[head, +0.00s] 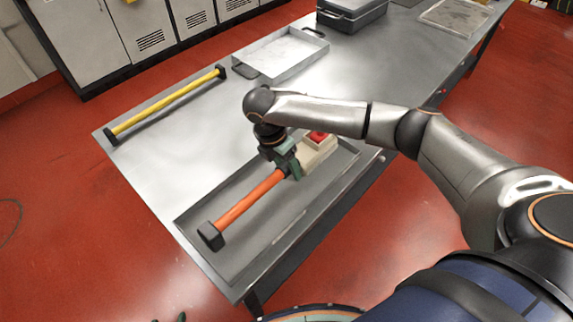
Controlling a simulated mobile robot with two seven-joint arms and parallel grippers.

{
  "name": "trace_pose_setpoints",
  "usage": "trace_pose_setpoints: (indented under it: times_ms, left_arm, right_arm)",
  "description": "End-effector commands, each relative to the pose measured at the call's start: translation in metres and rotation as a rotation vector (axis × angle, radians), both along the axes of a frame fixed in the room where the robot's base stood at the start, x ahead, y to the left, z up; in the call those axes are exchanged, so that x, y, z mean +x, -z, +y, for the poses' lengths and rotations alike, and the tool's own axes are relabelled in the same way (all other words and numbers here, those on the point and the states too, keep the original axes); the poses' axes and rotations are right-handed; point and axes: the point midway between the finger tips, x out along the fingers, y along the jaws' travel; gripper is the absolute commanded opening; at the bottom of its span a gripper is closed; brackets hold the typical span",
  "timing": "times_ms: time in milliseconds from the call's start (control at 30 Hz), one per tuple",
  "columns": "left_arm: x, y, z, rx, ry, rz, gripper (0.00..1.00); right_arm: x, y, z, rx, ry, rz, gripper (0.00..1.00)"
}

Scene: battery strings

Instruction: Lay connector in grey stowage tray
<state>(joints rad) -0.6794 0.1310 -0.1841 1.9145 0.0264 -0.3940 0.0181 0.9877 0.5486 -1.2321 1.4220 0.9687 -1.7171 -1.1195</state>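An orange bar-shaped connector (250,197) with a black end block lies lengthwise over the front grey tray (272,236), within its rim as seen from above. Whether it touches the tray floor cannot be told. My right gripper (290,168) is at the far end of the orange bar, its greenish fingers at the bar and hiding that end. Whether the fingers are closed on it is not clear. My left gripper (168,319) seems to show only as small dark tips at the bottom edge.
A beige block with a red top (318,138) sits in the tray's far end. A yellow bar (165,104) lies on the table's left side. A pale shallow tray (280,55) and a dark case (352,16) stand farther back. The metal table (205,155) between them is clear.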

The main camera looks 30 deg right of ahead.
Motion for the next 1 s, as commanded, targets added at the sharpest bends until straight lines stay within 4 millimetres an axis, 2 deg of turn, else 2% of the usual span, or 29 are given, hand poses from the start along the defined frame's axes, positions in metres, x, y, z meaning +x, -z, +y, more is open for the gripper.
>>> trace_pose_setpoints:
  times_ms: [233, 333, 733, 900, 1000]
  left_arm:
    - [0.0, 0.001, 0.0, 0.0, 0.0, 0.0, 0.67]
    - [0.0, 0.0, 0.0, 0.0, 0.0, 0.0, 0.67]
    - [0.0, -0.001, 0.0, 0.001, 0.001, 0.0, 0.67]
    - [0.0, -0.001, 0.0, 0.001, 0.001, 0.0, 0.67]
    - [0.0, -0.001, 0.0, 0.001, 0.001, 0.0, 0.67]
  right_arm:
    - [0.0, -0.002, 0.0, -0.001, 0.0, -0.001, 0.62]
    - [0.001, -0.012, 0.003, 0.001, -0.002, -0.003, 0.62]
    - [0.007, -0.091, 0.022, 0.002, -0.002, -0.003, 0.62]
    - [0.008, -0.112, 0.026, 0.001, 0.001, -0.001, 0.62]
    - [0.008, -0.117, 0.028, 0.001, 0.001, -0.001, 0.62]
